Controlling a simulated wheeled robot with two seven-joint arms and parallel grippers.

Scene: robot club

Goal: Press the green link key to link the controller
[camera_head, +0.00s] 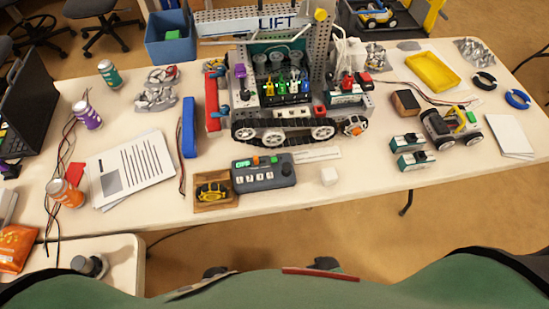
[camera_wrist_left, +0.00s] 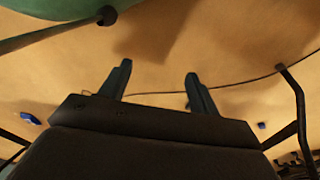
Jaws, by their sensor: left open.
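The dark grey controller (camera_head: 262,180) lies near the front edge of the white table, left of the middle in the head view. Its top has a small lit green display at the left, an orange key, a small green key (camera_head: 273,160), a black knob and a row of white numbered keys. My left gripper (camera_wrist_left: 158,82) shows only in its wrist view, with two dark fingers apart and nothing between them. It faces the tan floor, away from the controller. My right gripper is in neither view.
A tracked robot with a LIFT sign (camera_head: 278,23) stands behind the controller. A cardboard box with a yellow wheel (camera_head: 213,191) is at its left and a white cube (camera_head: 328,176) at its right. Papers (camera_head: 131,170) lie further left. A dark cable (camera_wrist_left: 240,83) crosses the floor.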

